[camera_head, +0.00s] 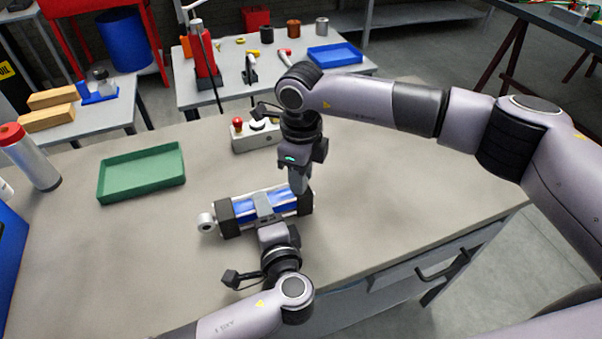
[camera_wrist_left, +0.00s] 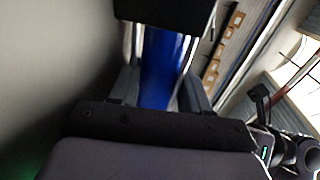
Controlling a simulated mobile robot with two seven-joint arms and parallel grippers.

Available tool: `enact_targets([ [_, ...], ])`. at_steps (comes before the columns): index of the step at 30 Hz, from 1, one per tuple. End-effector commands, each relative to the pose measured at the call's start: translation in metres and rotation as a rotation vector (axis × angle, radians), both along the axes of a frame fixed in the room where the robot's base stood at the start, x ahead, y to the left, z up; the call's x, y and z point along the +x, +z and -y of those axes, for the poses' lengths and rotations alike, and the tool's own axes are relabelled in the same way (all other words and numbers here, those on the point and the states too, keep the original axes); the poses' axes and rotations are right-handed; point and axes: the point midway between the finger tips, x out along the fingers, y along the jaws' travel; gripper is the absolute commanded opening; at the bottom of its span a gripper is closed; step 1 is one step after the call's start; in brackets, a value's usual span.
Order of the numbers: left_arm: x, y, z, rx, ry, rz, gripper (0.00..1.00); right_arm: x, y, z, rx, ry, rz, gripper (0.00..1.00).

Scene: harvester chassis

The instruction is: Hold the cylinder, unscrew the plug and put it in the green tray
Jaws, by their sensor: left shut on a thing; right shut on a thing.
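The cylinder (camera_head: 237,211) has a blue barrel, black end blocks and a metal eye at its left end. It lies on the workbench, and its blue barrel also shows in the left wrist view (camera_wrist_left: 160,70). My left gripper (camera_head: 263,207) is shut on the barrel's middle, with a finger on each side in the left wrist view (camera_wrist_left: 160,92). My right gripper (camera_head: 299,187) points down at the cylinder's right end block and is shut on the plug, which its fingers hide. The green tray (camera_head: 141,188) lies empty to the left, apart from both grippers.
A control box with a red button (camera_head: 243,138) stands behind the cylinder. A grey bottle with a red cap (camera_head: 28,157) stands at the far left. The workbench (camera_head: 400,190) is clear at the right and between tray and cylinder.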

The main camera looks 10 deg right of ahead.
Motion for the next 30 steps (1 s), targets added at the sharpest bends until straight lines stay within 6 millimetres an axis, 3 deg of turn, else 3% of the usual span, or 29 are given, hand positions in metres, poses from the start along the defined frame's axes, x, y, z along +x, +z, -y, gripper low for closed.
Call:
enact_targets([
  [30,-0.0018,-0.0017,0.0012,0.0,-0.004,-0.005,0.0,0.001,0.0018,0.0001,-0.002,1.648,0.004,0.0],
])
